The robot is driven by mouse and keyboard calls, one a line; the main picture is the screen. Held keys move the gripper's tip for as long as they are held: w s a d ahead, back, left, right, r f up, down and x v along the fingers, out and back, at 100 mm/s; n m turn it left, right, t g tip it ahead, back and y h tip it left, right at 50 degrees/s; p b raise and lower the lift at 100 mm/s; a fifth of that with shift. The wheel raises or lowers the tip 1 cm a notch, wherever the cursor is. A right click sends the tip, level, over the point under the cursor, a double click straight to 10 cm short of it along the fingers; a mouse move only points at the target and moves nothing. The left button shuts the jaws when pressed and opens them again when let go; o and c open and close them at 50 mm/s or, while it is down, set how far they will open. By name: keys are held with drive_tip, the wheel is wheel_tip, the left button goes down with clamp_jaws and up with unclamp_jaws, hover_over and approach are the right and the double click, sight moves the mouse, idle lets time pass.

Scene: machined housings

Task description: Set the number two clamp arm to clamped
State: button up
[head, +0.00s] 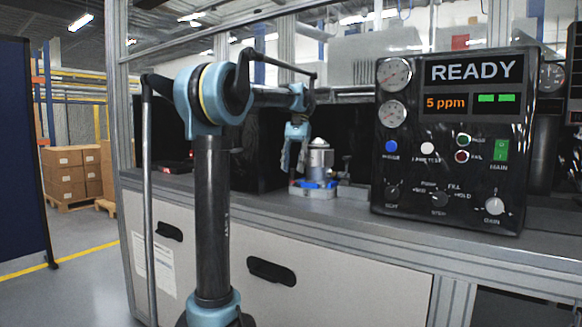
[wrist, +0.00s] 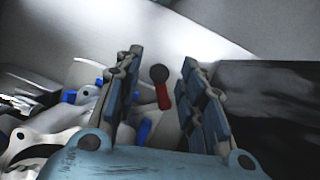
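My gripper (head: 294,158) points down over the bench, just left of a grey metal housing (head: 319,158) on a blue and white fixture (head: 314,188). In the wrist view my gripper (wrist: 161,65) is open, its two padded fingers apart. A small lever with a red shaft and dark round knob (wrist: 162,88) shows between the fingers, with no clear contact on either. I cannot read a number on it. Blue and pale fixture parts show left of and behind the left finger. The lever's base is hidden by my gripper, so its clamp state is unclear.
A black test panel (head: 455,140) reading READY stands right of the fixture. The grey bench top (head: 350,205) is clear in front of the fixture. An aluminium frame post (head: 118,100) rises at the left. A dark block (wrist: 270,110) lies right of my gripper.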

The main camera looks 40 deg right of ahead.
wheel_tip(320, 180, up, 10)
idle(0.6)
drive_tip(key=shift+o, duration=0.2)
